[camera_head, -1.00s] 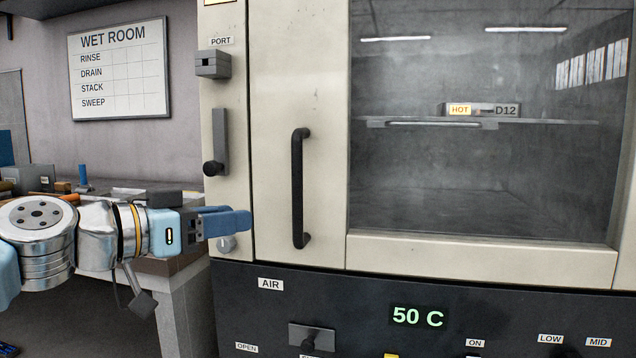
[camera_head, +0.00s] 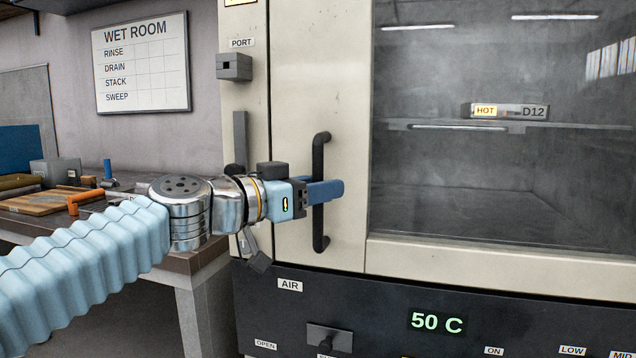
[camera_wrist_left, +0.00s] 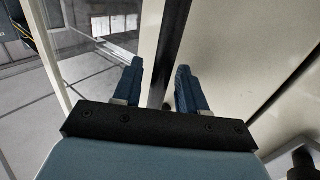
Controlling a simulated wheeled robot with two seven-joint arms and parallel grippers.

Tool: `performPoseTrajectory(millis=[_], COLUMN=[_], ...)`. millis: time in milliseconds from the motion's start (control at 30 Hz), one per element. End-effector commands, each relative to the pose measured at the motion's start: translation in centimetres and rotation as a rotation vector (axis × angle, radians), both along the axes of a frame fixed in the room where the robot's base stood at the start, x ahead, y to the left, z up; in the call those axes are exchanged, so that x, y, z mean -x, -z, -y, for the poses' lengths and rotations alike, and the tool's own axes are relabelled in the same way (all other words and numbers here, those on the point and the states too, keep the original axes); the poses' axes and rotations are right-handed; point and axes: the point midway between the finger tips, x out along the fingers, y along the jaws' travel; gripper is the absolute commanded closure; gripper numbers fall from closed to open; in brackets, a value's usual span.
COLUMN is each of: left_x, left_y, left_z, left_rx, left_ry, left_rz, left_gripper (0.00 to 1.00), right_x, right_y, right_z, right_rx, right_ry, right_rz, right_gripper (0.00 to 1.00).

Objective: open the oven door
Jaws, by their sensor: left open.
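The oven door (camera_head: 345,90) is a cream panel with a large window, and it looks closed. Its black vertical handle (camera_head: 319,155) is on the door's left part. My left gripper (camera_head: 335,190) is at the handle's middle, its blue fingers overlapping it in the head view. In the left wrist view the dark handle bar (camera_wrist_left: 175,40) runs between the two fingers of the gripper (camera_wrist_left: 160,78), which are open and apart. I cannot tell whether either finger touches the bar. My right gripper is not in view.
A dark control panel (camera_head: 300,310) with a "50 C" display (camera_head: 436,321) is below the door. The port block (camera_head: 234,67) and a grey lever (camera_head: 240,135) are left of the door. A cluttered bench (camera_head: 190,262) stands at left.

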Motion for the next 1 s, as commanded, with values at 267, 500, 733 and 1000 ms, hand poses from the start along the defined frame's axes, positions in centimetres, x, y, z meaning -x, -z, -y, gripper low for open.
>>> performPoseTrajectory(millis=[267, 500, 733, 1000], left_x=[-0.11, -0.1, -0.11, -0.08], left_y=[0.03, 0.03, 0.02, 0.09], left_z=[0.11, 0.1, 0.08, 0.24], left_rx=[0.001, 0.001, 0.001, 0.0], left_ry=[-0.001, -0.001, -0.001, -0.002], left_rz=[-0.001, -0.001, -0.001, 0.0], left_gripper=[0.59, 0.95, 1.0, 1.0], right_x=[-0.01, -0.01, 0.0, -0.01], right_y=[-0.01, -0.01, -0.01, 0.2], right_z=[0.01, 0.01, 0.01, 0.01], right_rx=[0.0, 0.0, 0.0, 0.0], right_ry=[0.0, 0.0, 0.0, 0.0], right_rz=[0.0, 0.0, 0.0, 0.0], right_gripper=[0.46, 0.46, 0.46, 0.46])
